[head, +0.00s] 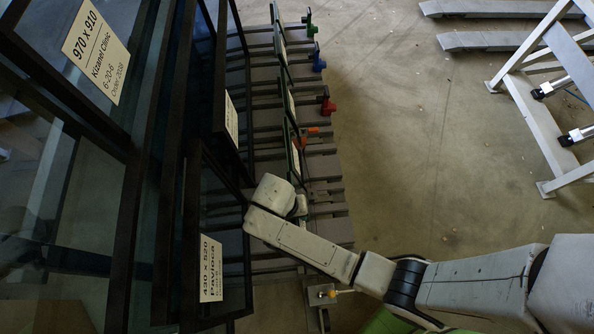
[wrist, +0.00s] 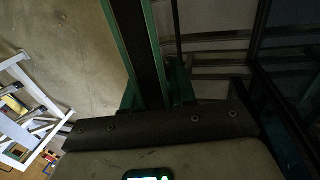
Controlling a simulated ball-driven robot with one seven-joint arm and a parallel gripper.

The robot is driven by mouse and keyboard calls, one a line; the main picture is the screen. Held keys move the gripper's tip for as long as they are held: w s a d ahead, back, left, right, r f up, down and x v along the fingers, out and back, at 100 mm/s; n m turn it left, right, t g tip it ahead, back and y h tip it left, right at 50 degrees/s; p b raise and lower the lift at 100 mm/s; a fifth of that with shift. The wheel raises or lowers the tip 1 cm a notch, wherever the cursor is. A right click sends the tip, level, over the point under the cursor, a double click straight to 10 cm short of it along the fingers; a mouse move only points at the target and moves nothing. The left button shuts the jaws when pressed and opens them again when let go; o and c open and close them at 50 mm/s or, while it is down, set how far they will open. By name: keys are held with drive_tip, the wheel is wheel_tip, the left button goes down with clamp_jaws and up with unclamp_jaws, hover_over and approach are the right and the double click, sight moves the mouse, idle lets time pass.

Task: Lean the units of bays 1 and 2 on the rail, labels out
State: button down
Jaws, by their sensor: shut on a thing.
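In the wrist view a glass unit (wrist: 146,50) shows edge-on, with two green glass edges and a dark strip between them. My gripper (wrist: 152,125) is shut on it, and its dark screwed bar lies across the near end. In the head view several narrow units stand edge-on in the slatted rack, among them a near one (head: 294,158) and a far one (head: 279,38). My wrist is at the near one's end and hides the grip. Their pale labels are too oblique to read, and bay numbers cannot be told.
Large dark-framed panes fill the left, labelled 970 x 910 (head: 95,52) and 430 x 520 (head: 210,268). Green (head: 310,25), blue (head: 318,58), red (head: 327,106) and orange (head: 309,133) fittings line the rack (head: 325,168). A white frame (head: 530,115) stands right; floor between is clear.

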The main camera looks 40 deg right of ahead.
drive_tip(key=shift+r, duration=0.2)
drive_tip(key=shift+w+a+f+b+x, duration=0.1)
drive_tip(key=shift+w+a+b+x, duration=0.15)
drive_tip(key=shift+b+x, duration=1.9)
drive_tip(key=shift+w+a+f+b+x, duration=0.15)
drive_tip(key=shift+b+x, duration=1.15)
drive_tip(key=shift+x, duration=1.7)
drive_tip(key=shift+w+a+b+x, duration=0.2)
drive_tip(key=shift+a+b+x, duration=0.1)
drive_tip(key=shift+b+x, duration=1.85)
drive_tip(key=shift+x, duration=0.85)
drive_tip(key=c, duration=0.8)
unclamp_jaws()
drive_tip(key=shift+c, duration=0.2)
drive_tip(key=shift+s, duration=0.1)
